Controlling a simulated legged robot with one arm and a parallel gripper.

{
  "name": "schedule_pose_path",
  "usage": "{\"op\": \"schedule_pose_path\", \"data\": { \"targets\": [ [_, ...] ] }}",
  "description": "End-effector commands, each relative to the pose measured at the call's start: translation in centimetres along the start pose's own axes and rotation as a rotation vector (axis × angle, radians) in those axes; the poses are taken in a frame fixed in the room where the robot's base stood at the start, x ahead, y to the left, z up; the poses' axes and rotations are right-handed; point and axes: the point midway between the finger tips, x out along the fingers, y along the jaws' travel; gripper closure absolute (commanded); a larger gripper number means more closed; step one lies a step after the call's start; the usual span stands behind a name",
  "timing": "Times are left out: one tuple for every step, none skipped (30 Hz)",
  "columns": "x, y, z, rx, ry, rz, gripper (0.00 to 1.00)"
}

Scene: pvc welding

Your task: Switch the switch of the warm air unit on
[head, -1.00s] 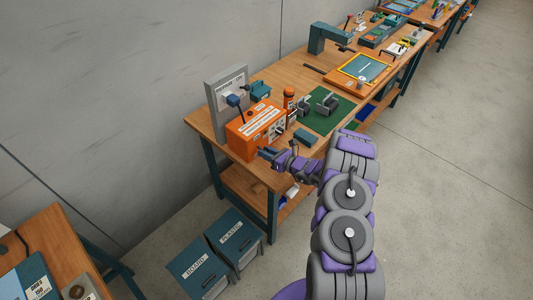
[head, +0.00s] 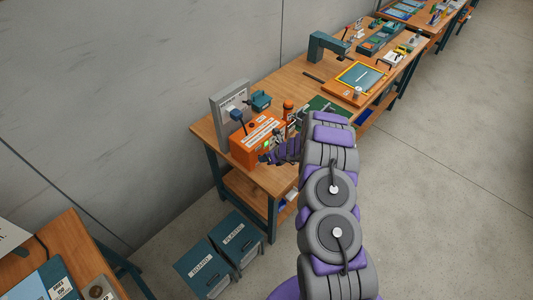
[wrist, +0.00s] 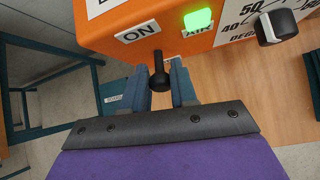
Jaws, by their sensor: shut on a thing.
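The warm air unit (head: 247,150) is an orange box near the left end of the workbench. The wrist view shows its orange face (wrist: 105,38) close up, with a white ON label (wrist: 137,34) and a lit green lamp (wrist: 198,18). Its switch (wrist: 159,72) is a black lever with a round knob, beside the ON label and between my two fingers. My gripper (wrist: 161,88) is shut on the switch lever; where the fingers touch it is not clear. In the head view my gripper (head: 265,157) is at the unit's front, partly hidden by my arm.
A dial with a black knob (wrist: 276,26) is right of the lamp. A grey panel (head: 230,100) with a blue plug stands behind the unit. A green mat (head: 325,104) lies on the workbench to the right. Two teal bins (head: 206,268) stand on the floor.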

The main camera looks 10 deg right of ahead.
Motion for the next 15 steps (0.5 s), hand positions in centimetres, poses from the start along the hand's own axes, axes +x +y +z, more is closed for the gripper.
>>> {"op": "schedule_pose_path", "data": {
  "targets": [
    [-0.36,-0.04,0.52,0.000,0.010,-0.005,1.00],
    [-0.36,-0.06,0.54,0.001,0.017,-0.007,1.00],
    [-0.35,-0.07,0.59,0.000,0.026,-0.009,1.00],
    [-0.34,-0.08,0.64,0.001,0.031,-0.010,1.00],
    [-0.32,-0.09,0.67,0.001,0.036,-0.012,1.00],
    [-0.31,-0.11,0.71,0.001,0.042,-0.013,1.00],
    [-0.30,-0.12,0.73,0.002,0.045,-0.014,1.00],
    [-0.29,-0.14,0.73,0.002,0.048,-0.015,1.00],
    [-0.27,-0.17,0.74,0.002,0.052,-0.016,1.00],
    [-0.26,-0.18,0.75,0.003,0.054,-0.017,1.00],
    [-0.24,-0.19,0.75,0.003,0.055,-0.017,1.00],
    [-0.23,-0.19,0.75,0.004,0.057,-0.018,1.00],
    [-0.21,-0.20,0.75,0.004,0.058,-0.018,1.00],
    [-0.20,-0.19,0.74,0.005,0.058,-0.018,1.00],
    [-0.18,-0.20,0.73,0.005,0.059,-0.018,1.00]
  ]
}}
